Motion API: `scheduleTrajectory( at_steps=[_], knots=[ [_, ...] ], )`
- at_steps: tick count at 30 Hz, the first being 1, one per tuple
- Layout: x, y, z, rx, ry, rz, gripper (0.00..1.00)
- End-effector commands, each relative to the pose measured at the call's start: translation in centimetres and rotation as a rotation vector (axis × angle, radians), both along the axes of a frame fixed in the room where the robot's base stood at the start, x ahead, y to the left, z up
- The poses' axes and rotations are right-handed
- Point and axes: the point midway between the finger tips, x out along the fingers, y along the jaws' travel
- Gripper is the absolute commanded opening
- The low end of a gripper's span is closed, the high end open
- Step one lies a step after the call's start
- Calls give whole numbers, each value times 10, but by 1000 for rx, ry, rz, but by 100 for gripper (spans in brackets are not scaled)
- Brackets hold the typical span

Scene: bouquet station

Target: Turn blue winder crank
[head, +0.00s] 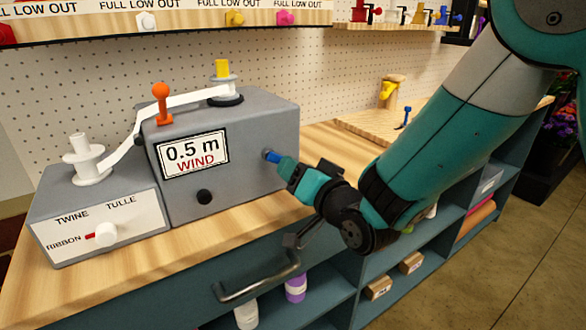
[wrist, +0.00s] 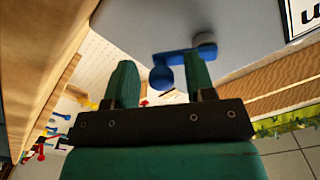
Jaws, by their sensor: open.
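The blue winder crank (head: 272,156) is on the right side of the grey winder box (head: 225,135), whose display reads "0.5 m WIND". My gripper (head: 287,168) is right at the crank and hides part of it in the head view. In the wrist view my gripper (wrist: 162,84) is open, with one finger on each side of the crank's round knob (wrist: 162,77). The crank arm (wrist: 185,54) runs from the knob to a grey hub (wrist: 206,39) on the box wall. I cannot tell whether either finger touches the knob.
The box has an orange lever (head: 160,92) and a black knob (head: 204,197). A selector box (head: 60,205) with a white spool (head: 86,158) stands left. Ribbon runs between the spools. A wooden board (head: 360,125) with small tools lies behind my arm. A bent handle (head: 258,280) sticks out below.

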Motion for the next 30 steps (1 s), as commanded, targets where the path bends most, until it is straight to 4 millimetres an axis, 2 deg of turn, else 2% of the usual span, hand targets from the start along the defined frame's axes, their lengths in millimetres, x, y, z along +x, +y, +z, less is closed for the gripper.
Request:
scheduleTrajectory(
  at_steps=[1, 2, 6, 8, 16, 21, 29, 30],
  knots=[
    [0, 0, 0, 0, 0, 0, 50],
    [0, 0, 0, 0, 0, 0, 45],
    [0, 1, 0, 0, 0, 1, 13],
    [0, 1, 0, 0, 0, 1, 0],
    [1, 0, -2, -53, -38, 2, 1],
    [1, -1, 3, -112, -77, 3, 1],
    [1, 0, 5, -121, -78, 4, 1],
    [1, -1, 5, -120, -78, 4, 27]
  ],
)
